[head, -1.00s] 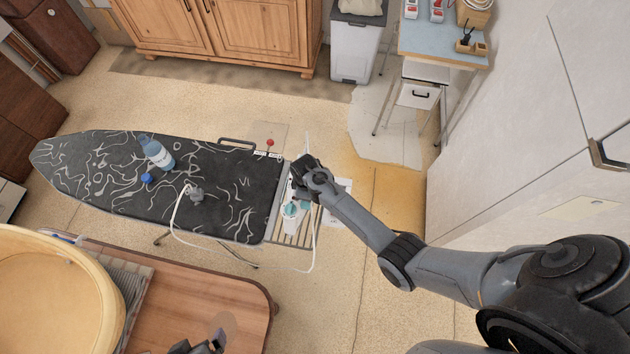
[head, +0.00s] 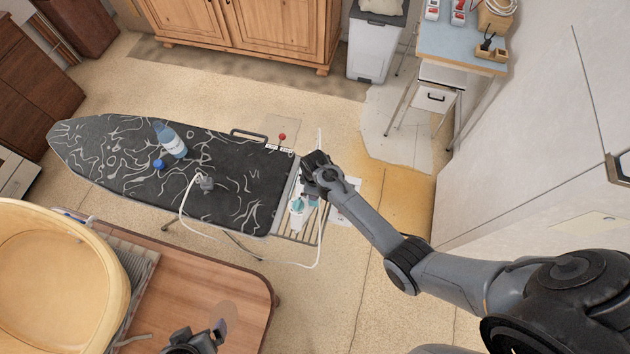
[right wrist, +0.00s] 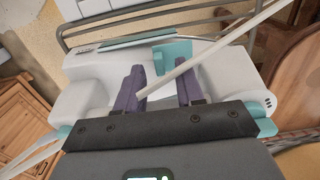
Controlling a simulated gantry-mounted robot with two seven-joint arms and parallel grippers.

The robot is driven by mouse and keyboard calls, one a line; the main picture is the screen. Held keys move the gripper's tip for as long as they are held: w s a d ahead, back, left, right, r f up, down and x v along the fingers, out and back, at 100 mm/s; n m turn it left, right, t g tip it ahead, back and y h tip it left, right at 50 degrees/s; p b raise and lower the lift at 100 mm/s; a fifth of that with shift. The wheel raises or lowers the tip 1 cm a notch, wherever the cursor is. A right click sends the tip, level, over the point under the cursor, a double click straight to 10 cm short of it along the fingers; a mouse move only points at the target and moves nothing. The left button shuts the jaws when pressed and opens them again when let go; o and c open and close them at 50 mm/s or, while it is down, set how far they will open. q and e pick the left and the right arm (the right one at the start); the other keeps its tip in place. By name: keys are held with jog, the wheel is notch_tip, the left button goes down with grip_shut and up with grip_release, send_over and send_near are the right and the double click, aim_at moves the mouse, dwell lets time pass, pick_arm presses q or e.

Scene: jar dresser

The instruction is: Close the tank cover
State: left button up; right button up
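The white and teal iron (head: 297,216) rests on the rack at the right end of the ironing board. In the right wrist view its white body (right wrist: 90,82) lies under my gripper, and a teal flap (right wrist: 172,54), which looks like the tank cover, stands raised. My right gripper (right wrist: 160,88) is open above the iron, its two purple fingers apart on the near side of the flap. A pale cord crosses between them. In the head view my right gripper (head: 312,182) is over the iron. My left gripper (head: 205,338) is low at the bottom edge; its finger gap is unclear.
The ironing board (head: 110,180) holds a water bottle (head: 172,141), a blue cap (head: 158,164) and a grey plug (head: 206,184). A wooden table (head: 215,285) with a yellow basin (head: 60,265) stands in front. A white cabinet (head: 540,120) bounds the right side.

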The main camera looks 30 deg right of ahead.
notch_tip(320, 180, up, 10)
dwell(0.5)
jog(key=shift+f, duration=0.1)
jog(key=s+d+f+g+p, duration=0.1)
jog(key=s+f, duration=0.1)
jog(key=s, duration=0.8)
jog(key=s+d+f+g+p, duration=0.1)
jog(key=s+f+p, duration=0.1)
jog(key=s, duration=0.8)
jog(key=s+a+r+m+t, duration=0.1)
jog(key=r+m+t, duration=0.1)
jog(key=r, duration=0.8)
jog(key=a+r+m+t+p, duration=0.1)
jog(key=a+r+m+t, duration=0.1)
jog(key=r, duration=0.7)
jog(key=shift+s+a+r+m+t, duration=0.15)
jog(key=shift+s+r+m+t, duration=0.2)
jog(key=shift+m+t, duration=0.6)
